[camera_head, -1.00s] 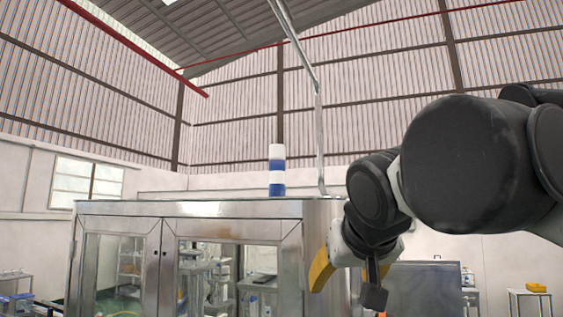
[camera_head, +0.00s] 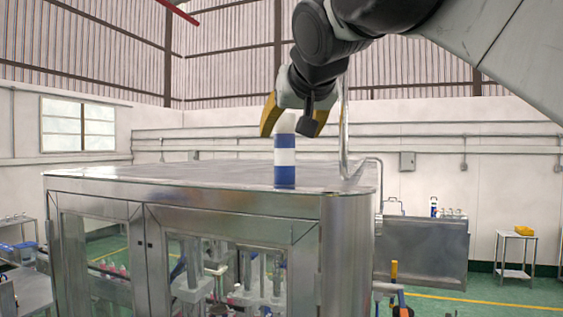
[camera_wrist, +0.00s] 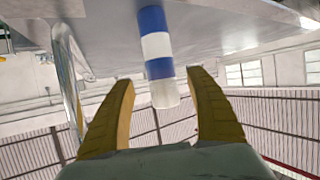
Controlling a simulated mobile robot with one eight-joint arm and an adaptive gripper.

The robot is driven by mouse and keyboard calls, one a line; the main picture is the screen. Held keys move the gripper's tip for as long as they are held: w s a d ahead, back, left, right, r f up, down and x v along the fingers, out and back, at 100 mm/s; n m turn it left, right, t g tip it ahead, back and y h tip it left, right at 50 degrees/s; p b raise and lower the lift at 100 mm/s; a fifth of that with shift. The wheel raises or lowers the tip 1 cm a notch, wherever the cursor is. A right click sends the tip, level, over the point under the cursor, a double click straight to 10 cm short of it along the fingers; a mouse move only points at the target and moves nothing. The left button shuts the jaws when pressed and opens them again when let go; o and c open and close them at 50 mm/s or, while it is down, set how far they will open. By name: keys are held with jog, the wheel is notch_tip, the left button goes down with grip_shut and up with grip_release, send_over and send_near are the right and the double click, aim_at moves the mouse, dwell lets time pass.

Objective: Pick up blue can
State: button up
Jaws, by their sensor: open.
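The blue can (camera_head: 285,172) has blue and white bands and stands upright on top of the metal machine cabinet (camera_head: 200,180), near its front edge. My gripper (camera_head: 290,128) is open, with yellow fingers, and is just above the can in the head view. In the wrist view the can (camera_wrist: 157,45) appears upside down, with its whitish top end between the two open yellow fingers (camera_wrist: 160,90). I cannot tell whether the fingers touch it. The top of the can is partly covered by my gripper in the head view.
A metal pipe (camera_head: 344,130) rises from the cabinet top just right of the can. The rest of the cabinet top is bare. A small table (camera_head: 515,236) with a yellow item stands at the right, beyond a grey metal unit (camera_head: 425,245).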

aim_at(287, 134)
jog(key=shift+x, duration=0.8)
jog(key=shift+w+a+f+p, duration=0.15)
jog(key=shift+w+f+p, duration=0.3)
jog(key=shift+p, duration=0.25)
jog(key=shift+x, duration=0.9)
jog(key=shift+s+r, duration=0.2)
jog(key=shift+s, duration=0.3)
jog(key=c, duration=1.1)
jog(key=shift+c, duration=1.4)
jog(key=shift+w, duration=0.15)
